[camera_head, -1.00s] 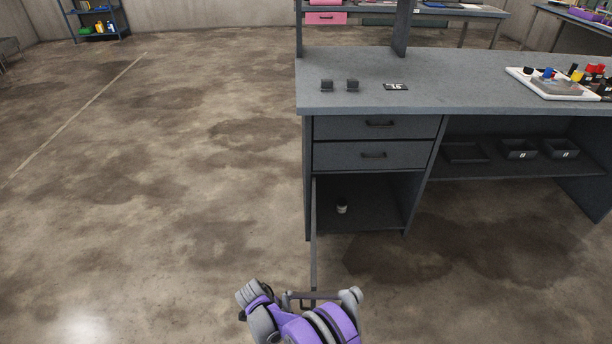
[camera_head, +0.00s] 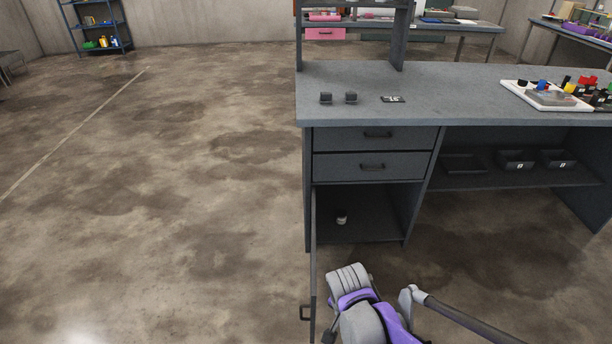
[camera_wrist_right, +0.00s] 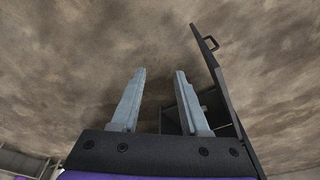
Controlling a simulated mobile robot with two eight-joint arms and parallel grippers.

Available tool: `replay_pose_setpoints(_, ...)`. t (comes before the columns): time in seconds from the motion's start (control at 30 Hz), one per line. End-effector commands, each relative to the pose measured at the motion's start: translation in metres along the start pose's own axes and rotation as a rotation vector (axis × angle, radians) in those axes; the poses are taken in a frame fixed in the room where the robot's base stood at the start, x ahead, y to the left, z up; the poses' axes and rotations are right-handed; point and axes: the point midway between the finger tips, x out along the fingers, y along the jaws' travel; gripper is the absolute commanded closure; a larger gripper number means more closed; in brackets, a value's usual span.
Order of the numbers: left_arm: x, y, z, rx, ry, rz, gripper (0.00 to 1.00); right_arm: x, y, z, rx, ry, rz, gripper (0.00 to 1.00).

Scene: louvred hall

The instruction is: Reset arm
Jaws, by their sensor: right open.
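My right arm (camera_head: 372,315) shows at the bottom of the head view, purple and grey; its fingertips cannot be made out there. In the right wrist view my right gripper (camera_wrist_right: 159,72) is open, with nothing between its two fingers. The open cabinet door (camera_head: 313,265) stands edge-on left of the arm, and its handle (camera_head: 305,312) sticks out to the left. In the right wrist view the door (camera_wrist_right: 225,90) and its handle (camera_wrist_right: 211,43) are right of the fingers, apart from them. My left gripper is not in view.
The grey desk (camera_head: 450,88) has two drawers above the open compartment, where a small pale item (camera_head: 341,219) sits. On top are two dark blocks, a label and a white tray (camera_head: 510,90) of parts. The floor (camera_head: 150,210) on the left is clear.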

Motion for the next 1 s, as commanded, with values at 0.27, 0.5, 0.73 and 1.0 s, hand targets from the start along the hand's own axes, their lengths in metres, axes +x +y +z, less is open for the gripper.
replay_pose_setpoints(0.27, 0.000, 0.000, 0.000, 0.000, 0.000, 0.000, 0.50, -0.051, 0.085, 0.023, -0.299, 0.056, -0.110, 0.55)
replay_pose_setpoints(0.5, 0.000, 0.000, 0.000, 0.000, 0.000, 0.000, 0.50, -0.063, 0.131, 0.049, -0.498, 0.131, -0.162, 0.55)
replay_pose_setpoints(0.73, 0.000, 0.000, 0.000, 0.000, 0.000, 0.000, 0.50, -0.062, 0.160, 0.071, -0.639, 0.201, -0.182, 0.55)
replay_pose_setpoints(1.0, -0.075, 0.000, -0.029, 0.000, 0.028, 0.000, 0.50, -0.142, 0.157, 0.055, -0.637, 0.225, -0.192, 0.55)
